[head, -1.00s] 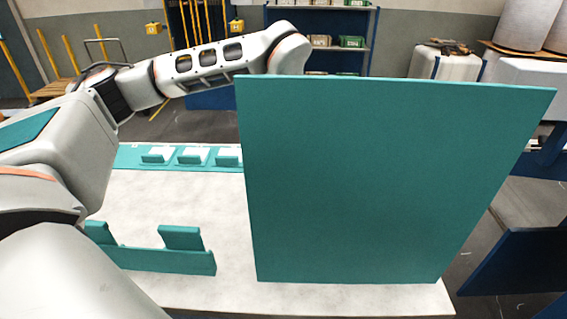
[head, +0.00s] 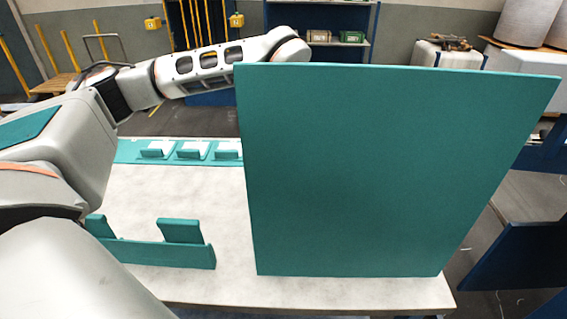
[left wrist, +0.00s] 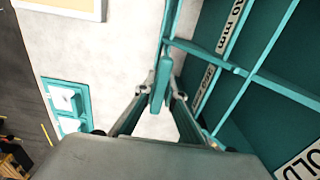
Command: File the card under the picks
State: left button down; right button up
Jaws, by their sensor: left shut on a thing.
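My left gripper (left wrist: 160,88) is shut, its fingertips close together beside the open face of a teal compartment rack (left wrist: 262,80). The rack has dividers and white labels; one label (left wrist: 233,25) reads mm. In the head view a large teal upright panel (head: 390,170) hides my left gripper. No picks can be made out.
A teal strip (head: 128,152) with several white-topped holders lies along the far table edge. An empty-looking teal stand (head: 165,253) is near the front left. The pale table (head: 190,200) is clear between them. Shelving (head: 340,45) stands behind.

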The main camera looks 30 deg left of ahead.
pick_arm(q)
jog(key=shift+f+b, duration=0.35)
jog(key=shift+f, duration=0.65)
jog(key=c, duration=2)
grip_release()
jog(key=shift+c, duration=0.2)
jog(key=shift+r, duration=0.1)
notch_tip(320, 180, up, 12)
jog(key=shift+f, duration=0.1)
